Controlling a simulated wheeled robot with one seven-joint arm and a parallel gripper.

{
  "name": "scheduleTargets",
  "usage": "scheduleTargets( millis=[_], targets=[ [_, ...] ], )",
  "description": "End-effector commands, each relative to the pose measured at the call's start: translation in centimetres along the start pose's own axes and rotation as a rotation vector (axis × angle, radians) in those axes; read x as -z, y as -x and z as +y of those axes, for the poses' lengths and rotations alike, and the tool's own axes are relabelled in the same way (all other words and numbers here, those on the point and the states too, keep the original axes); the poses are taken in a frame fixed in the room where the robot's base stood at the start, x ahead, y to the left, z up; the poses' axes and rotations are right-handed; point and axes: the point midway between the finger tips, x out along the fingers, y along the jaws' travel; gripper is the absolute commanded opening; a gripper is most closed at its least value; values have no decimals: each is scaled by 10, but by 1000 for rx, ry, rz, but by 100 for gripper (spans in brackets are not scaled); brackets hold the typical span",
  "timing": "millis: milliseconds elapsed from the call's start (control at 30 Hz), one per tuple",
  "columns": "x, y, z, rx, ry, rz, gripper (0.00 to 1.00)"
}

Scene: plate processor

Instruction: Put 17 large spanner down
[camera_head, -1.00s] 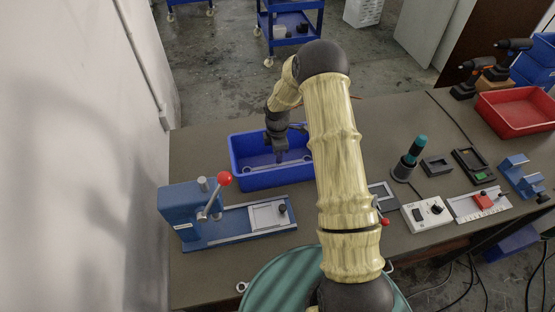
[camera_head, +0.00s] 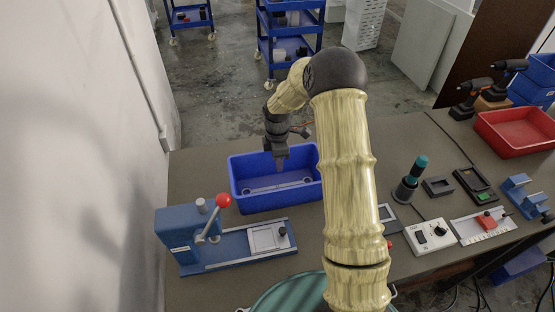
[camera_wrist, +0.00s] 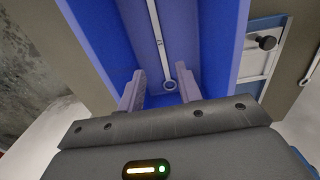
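The large spanner (camera_head: 277,188) is a long thin grey tool lying on the floor of the blue bin (camera_head: 238,197). In the wrist view the spanner (camera_wrist: 160,40) runs away from me down the bin, with its ring end near the gap between my fingers. My gripper (camera_head: 281,166) is above the bin, apart from the spanner. The wrist view shows both fingers of my gripper (camera_wrist: 160,88) spread, with nothing held between them.
A blue press with a red-knobbed lever (camera_head: 190,238) stands in front of the bin. A red tray (camera_head: 515,132), cordless drills (camera_head: 468,98) and small fixtures are at the right. A grey wall borders the left. Bare table lies left of the bin.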

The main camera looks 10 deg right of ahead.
Motion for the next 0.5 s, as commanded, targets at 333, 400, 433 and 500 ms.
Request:
scheduleTargets(
  millis=[333,400,433,500],
  targets=[
    [3,38,-32,-36,-228,-8,35],
    [4,55,-50,-55,-355,-6,35],
    [4,62,-59,-64,-410,-4,35],
    [4,76,-80,-84,-547,3,35]
  ],
)
